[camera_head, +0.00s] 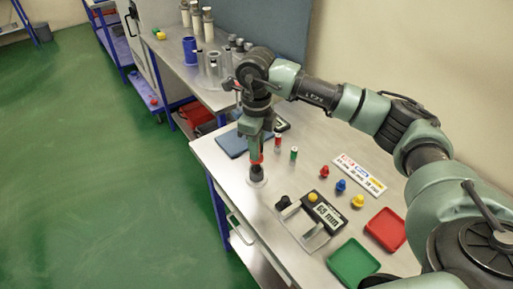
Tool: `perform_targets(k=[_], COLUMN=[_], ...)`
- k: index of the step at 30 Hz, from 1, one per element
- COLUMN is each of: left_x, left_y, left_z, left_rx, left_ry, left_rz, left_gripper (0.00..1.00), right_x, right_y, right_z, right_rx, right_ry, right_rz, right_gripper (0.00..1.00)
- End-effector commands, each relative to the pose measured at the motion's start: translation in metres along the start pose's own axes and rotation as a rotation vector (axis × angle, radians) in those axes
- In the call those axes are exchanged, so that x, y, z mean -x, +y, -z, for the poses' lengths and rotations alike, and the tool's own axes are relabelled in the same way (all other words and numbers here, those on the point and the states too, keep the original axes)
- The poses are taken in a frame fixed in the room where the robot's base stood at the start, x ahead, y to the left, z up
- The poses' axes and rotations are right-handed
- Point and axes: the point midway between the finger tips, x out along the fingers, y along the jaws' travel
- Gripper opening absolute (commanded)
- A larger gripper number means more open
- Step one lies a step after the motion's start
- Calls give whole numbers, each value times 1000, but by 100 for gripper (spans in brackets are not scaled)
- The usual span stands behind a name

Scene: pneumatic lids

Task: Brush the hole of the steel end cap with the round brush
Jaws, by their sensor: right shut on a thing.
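My right gripper (256,155) points straight down near the left edge of the steel table and is shut on a slim thing, seemingly the round brush, mostly hidden by the fingers. Right below it a small round grey piece (257,182), seemingly the steel end cap, lies flat on the table. The lower end of the held thing meets the middle of this piece in the picture; I cannot tell how far it is in the hole. My left gripper is not in view.
Behind are a blue mat (231,143) and two small upright bottles (293,154). Cylinders stand on the back bench.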

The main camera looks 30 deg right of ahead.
Motion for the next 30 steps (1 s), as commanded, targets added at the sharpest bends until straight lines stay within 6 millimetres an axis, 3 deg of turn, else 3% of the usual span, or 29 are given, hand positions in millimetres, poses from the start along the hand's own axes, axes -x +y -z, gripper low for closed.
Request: perform_targets(k=[7, 21, 30], left_x=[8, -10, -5], left_y=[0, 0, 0], left_z=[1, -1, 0], left_rx=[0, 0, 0], left_ry=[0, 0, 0], left_rz=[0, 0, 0], left_gripper=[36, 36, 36], right_x=[14, -7, 1], right_y=[0, 0, 0], right_z=[0, 0, 0], right_rx=[0, 0, 0], right_ry=[-1, 0, -1], right_rz=[0, 0, 1], right_gripper=[0, 0, 0])
